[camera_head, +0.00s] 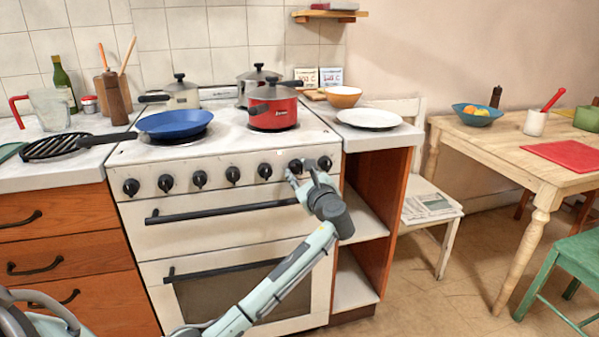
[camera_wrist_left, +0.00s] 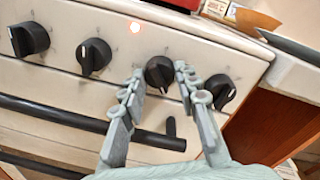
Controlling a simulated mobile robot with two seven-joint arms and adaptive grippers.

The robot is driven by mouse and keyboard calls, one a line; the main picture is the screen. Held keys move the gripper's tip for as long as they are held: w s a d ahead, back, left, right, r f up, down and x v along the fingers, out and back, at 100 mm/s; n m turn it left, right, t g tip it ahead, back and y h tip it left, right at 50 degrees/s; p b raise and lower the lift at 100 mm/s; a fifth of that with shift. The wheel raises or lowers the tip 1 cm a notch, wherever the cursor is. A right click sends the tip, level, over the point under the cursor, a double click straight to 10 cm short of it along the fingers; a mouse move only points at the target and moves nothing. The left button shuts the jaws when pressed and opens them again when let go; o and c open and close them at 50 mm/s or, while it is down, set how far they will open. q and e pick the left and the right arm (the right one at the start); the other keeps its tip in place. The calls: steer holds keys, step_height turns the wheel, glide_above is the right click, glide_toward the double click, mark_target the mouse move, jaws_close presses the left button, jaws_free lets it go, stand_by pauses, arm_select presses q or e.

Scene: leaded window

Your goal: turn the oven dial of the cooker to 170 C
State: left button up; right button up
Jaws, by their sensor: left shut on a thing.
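The white cooker (camera_head: 225,230) has a row of several black dials along its front panel. My left gripper (camera_head: 297,176) is at the second dial from the right (camera_head: 295,165). In the left wrist view the fingers of my left gripper (camera_wrist_left: 159,76) are shut on this dial (camera_wrist_left: 158,72), one on each side. The dial's pointer and scale marks are too small to read. The rightmost dial (camera_head: 325,163) stands free just beside the gripper; it also shows in the left wrist view (camera_wrist_left: 220,88). My right gripper is not in view.
A red pot (camera_head: 272,107), other pots and a blue pan (camera_head: 175,124) stand on the hob above. The oven door handle (camera_head: 225,212) runs just below the dials.

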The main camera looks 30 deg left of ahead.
arm_select(q)
steer(key=shift+f+m, duration=0.1)
steer(key=shift+m, duration=1.5)
steer(key=o, duration=1.2)
steer(key=shift+c, duration=0.2)
steer(key=v, duration=1.2)
steer(key=shift+w+d+f, duration=0.1)
steer(key=shift+d, duration=0.05)
